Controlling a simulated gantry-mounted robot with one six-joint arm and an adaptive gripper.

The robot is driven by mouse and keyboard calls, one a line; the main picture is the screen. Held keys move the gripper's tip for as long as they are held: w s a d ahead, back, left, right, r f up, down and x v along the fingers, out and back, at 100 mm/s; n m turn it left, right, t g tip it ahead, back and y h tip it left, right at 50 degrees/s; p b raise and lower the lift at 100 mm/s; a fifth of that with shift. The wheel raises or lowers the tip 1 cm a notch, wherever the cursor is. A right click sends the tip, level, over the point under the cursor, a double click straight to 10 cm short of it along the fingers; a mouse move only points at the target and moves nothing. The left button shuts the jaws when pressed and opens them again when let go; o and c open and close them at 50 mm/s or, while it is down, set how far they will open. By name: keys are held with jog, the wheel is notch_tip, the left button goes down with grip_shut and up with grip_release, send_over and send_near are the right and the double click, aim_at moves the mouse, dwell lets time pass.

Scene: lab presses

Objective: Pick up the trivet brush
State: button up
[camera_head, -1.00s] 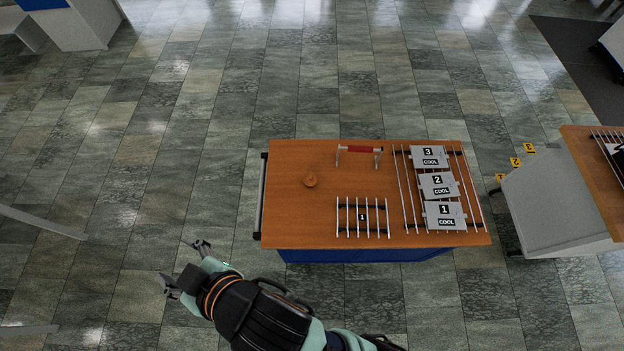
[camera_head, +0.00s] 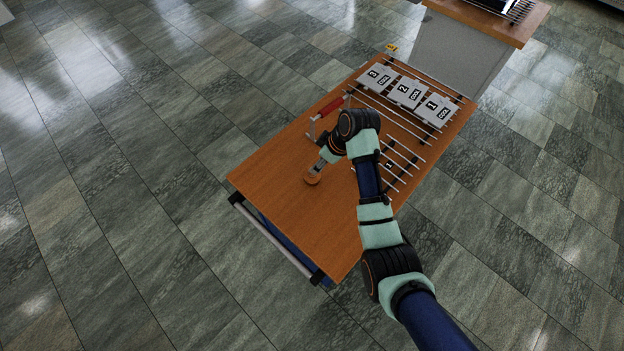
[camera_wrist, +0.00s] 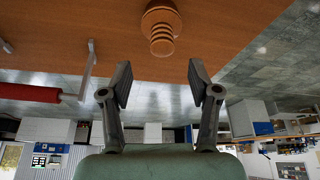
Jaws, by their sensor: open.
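The trivet brush appears to be the small round wooden piece (camera_head: 312,179) on the wooden cart top (camera_head: 285,215). In the wrist view it is a broad disc with a ridged, stepped knob (camera_wrist: 161,30), the same brown as the top. My gripper (camera_head: 317,168) is right beside and over it in the head view, hiding part of it. In the wrist view the two fingers of my gripper (camera_wrist: 161,75) are spread apart with nothing between them. The knob lies beyond the fingertips, roughly centred between them. I see no contact.
A red bar on metal legs (camera_head: 331,106) stands close to my gripper; it also shows at left in the wrist view (camera_wrist: 30,92). A small rack marked 1 (camera_head: 405,158) lies partly under my arm. Plates numbered 1, 2, 3 (camera_head: 405,92) lie on a larger rack. The near-left cart top is clear.

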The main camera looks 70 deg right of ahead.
jog(key=b+x, duration=0.2)
jog(key=x, duration=0.5)
jog(key=shift+a+f, duration=0.1)
jog(key=shift+f, duration=0.25)
jog(key=shift+s, duration=0.1)
grip_shut()
notch_tip(320, 180, up, 20)
jog(key=p, duration=0.4)
jog(key=c, duration=0.7)
grip_release()
jog(key=shift+c, duration=0.2)
jog(key=c, duration=0.4)
jog(key=shift+o, duration=0.2)
